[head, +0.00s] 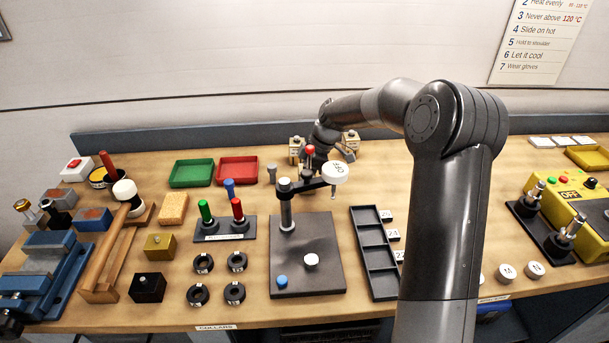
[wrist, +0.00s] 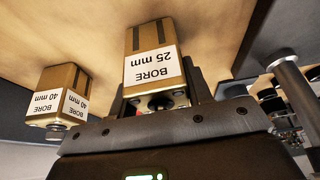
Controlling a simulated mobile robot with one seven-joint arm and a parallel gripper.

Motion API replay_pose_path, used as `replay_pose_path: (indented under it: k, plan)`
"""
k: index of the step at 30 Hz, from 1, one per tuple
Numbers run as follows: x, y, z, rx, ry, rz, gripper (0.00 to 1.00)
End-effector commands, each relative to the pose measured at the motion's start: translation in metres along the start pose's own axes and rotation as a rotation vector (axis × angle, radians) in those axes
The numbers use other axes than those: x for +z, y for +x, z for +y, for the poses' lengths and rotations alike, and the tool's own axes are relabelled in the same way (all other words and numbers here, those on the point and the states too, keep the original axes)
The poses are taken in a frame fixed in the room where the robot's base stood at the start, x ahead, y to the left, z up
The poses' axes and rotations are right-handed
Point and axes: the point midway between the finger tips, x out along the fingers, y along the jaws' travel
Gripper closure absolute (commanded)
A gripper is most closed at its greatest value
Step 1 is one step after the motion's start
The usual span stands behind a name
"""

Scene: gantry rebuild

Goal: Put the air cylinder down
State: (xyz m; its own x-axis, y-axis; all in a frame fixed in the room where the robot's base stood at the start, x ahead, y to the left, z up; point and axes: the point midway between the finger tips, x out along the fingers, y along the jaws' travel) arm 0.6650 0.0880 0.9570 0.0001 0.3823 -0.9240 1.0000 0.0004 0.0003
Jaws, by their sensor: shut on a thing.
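The air cylinder, a brass-coloured block labelled "BORE 25 mm" (wrist: 152,66), sits between the dark fingers of my gripper (wrist: 158,92) in the wrist view. My gripper is shut on it. Its label and rod end face the wrist camera, and it looks upright. In the head view my gripper (head: 321,142) is at the back of the bench, behind the press (head: 287,205), and hides the held cylinder. I cannot tell whether the cylinder's base touches the bench.
A "BORE 40 mm" cylinder (wrist: 62,92) stands beside the held one. In the head view brass blocks show left (head: 296,149) and right (head: 351,141) of my gripper. The press arm is close in front.

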Motion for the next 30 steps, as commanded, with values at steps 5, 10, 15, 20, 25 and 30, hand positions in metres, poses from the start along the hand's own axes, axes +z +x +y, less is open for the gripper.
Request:
replay_pose_path:
  k: [5, 10, 15, 20, 25, 30]
  plan:
    - [0.0, 0.001, 0.0, 0.001, 0.0, 0.001, 0.92]
    - [0.001, 0.002, 0.0, 0.0, 0.0, 0.0, 0.45]
    - [0.001, 0.002, 0.0, 0.0, 0.0, 0.0, 0.33]
    - [0.001, 0.002, 0.0, 0.0, 0.0, 0.0, 0.33]
    - [0.0, -0.007, 0.001, 0.002, 0.0, 0.0, 0.33]
    - [0.0, -0.036, 0.001, 0.004, 0.001, 0.0, 0.33]
